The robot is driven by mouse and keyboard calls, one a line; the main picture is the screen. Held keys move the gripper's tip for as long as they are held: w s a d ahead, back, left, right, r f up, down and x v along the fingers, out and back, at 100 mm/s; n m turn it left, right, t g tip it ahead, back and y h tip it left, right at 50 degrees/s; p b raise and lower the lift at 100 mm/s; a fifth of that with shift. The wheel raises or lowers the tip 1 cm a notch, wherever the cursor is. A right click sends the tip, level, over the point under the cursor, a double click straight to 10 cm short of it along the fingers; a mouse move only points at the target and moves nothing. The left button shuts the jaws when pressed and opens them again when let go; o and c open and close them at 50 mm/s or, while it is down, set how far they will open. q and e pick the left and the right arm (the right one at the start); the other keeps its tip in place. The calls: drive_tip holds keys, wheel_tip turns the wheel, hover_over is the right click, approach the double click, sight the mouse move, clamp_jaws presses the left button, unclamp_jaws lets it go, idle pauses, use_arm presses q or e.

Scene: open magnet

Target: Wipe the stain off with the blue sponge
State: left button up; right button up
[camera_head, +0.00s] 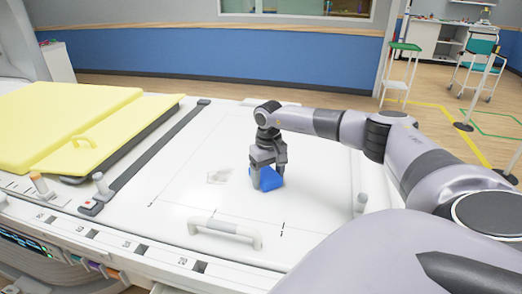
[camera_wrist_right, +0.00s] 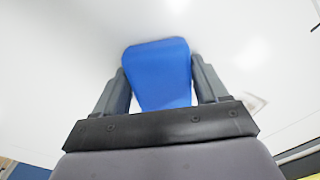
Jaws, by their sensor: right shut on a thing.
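The blue sponge (camera_head: 269,179) is held in my right gripper (camera_head: 267,176), low over the white panel (camera_head: 310,190). I cannot tell whether it touches the panel. In the right wrist view the sponge (camera_wrist_right: 158,75) sits between the two grey fingers of the right gripper (camera_wrist_right: 158,88). The stain (camera_head: 219,176), a faint greyish patch, lies on the panel just left of the sponge. In the right wrist view a small part of the stain (camera_wrist_right: 254,103) shows right of the fingers. My left gripper is not in view.
A white handle (camera_head: 225,230) stands on the panel near its front edge. A yellow cover (camera_head: 70,125) lies to the left, with a dark rail (camera_head: 155,150) beside it. The panel is otherwise bare.

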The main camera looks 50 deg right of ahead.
sight(229, 183)
drive_tip(key=shift+s+a+p, duration=0.35)
drive_tip(key=shift+s+a, duration=0.2)
drive_tip(key=shift+a, duration=0.2)
drive_tip(key=shift+s+a, duration=0.1)
drive_tip(key=shift+a, duration=0.35)
drive_tip(key=shift+w+a+f+b, duration=0.1)
drive_tip(key=shift+w+a+b, duration=0.45)
drive_tip(key=shift+w, duration=0.4)
drive_tip(key=shift+w+a+f+b, duration=0.1)
drive_tip(key=shift+w+a+b, duration=0.45)
drive_tip(key=shift+w, duration=0.4)
drive_tip(key=shift+w+a+b, duration=0.45)
drive_tip(key=shift+w+b, duration=0.1)
drive_tip(key=shift+w, duration=0.4)
drive_tip(key=shift+w+a+r, duration=0.15)
drive_tip(key=shift+w, duration=0.3)
drive_tip(key=shift+w+a+b, duration=0.35)
drive_tip(key=shift+w+b, duration=0.25)
drive_tip(key=shift+w+a+b, duration=0.3)
drive_tip(key=shift+w+b, duration=0.25)
drive_tip(key=shift+w, duration=0.05)
drive_tip(key=shift+w+a, duration=0.2)
drive_tip(key=shift+w, duration=0.2)
drive_tip(key=shift+b, duration=0.3)
